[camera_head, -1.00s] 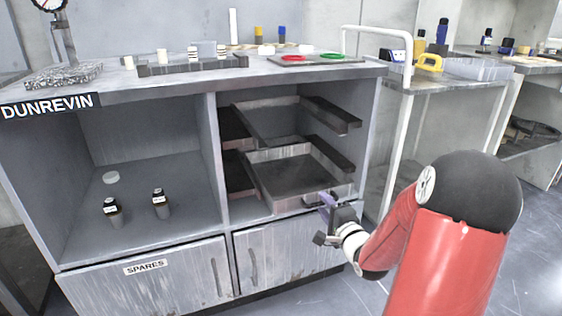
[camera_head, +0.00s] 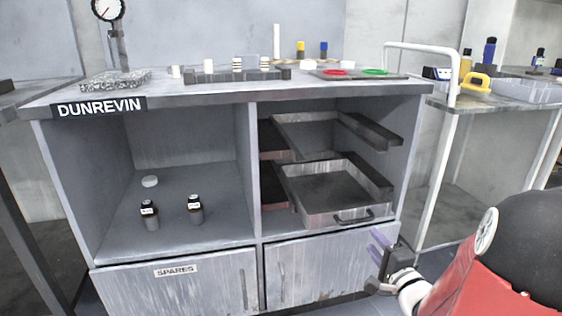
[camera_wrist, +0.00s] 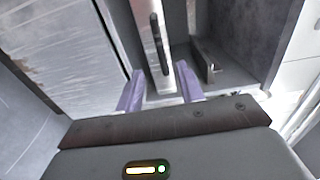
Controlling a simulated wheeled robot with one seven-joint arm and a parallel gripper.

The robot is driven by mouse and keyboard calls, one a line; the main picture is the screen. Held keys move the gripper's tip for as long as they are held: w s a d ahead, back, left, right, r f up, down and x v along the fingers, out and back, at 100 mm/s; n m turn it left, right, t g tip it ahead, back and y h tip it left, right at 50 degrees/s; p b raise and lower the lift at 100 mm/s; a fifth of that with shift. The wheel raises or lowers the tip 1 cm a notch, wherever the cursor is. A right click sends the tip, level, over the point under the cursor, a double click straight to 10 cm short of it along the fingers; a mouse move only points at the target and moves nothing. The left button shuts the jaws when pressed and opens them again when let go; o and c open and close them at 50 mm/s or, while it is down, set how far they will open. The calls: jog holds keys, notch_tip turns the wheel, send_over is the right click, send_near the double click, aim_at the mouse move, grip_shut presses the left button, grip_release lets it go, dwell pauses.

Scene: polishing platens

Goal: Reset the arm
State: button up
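My gripper (camera_head: 377,246) has two purple fingers and is at the lower right in the head view, in front of the cabinet (camera_head: 257,175). In the wrist view my gripper (camera_wrist: 159,87) has its fingers spread apart, with nothing held between them. The lower open drawer (camera_head: 318,209) sticks out of the cabinet's right bay, and its dark handle (camera_head: 354,217) shows on the front. The gripper is below and to the right of that handle, apart from it. In the wrist view a dark handle (camera_wrist: 160,44) lies beyond the fingers.
An upper tray (camera_head: 305,133) also sits in the right bay. Two small dark bottles (camera_head: 149,214) stand in the left bay. The bench top holds a dial gauge (camera_head: 108,12), several small cylinders and red and green rings. A white-railed cart (camera_head: 445,150) stands close on the right.

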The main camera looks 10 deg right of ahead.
jog(key=s+a+r+n+g+h+p, duration=0.3)
jog(key=a+r+n+g+h+p, duration=0.1)
jog(key=a+r+n+g, duration=0.4)
jog(key=s+a+r+n+g+y+p, duration=0.1)
jog(key=s+a+n, duration=0.3)
jog(key=s, duration=0.4)
jog(key=s+a+r+n+g+y+p, duration=0.1)
jog(key=s+a+r+n+g+y, duration=0.1)
jog(key=s+a+n, duration=0.3)
jog(key=s+a+g, duration=0.1)
jog(key=s, duration=0.1)
jog(key=shift+s+a+n, duration=0.3)
jog(key=shift+s+a, duration=0.05)
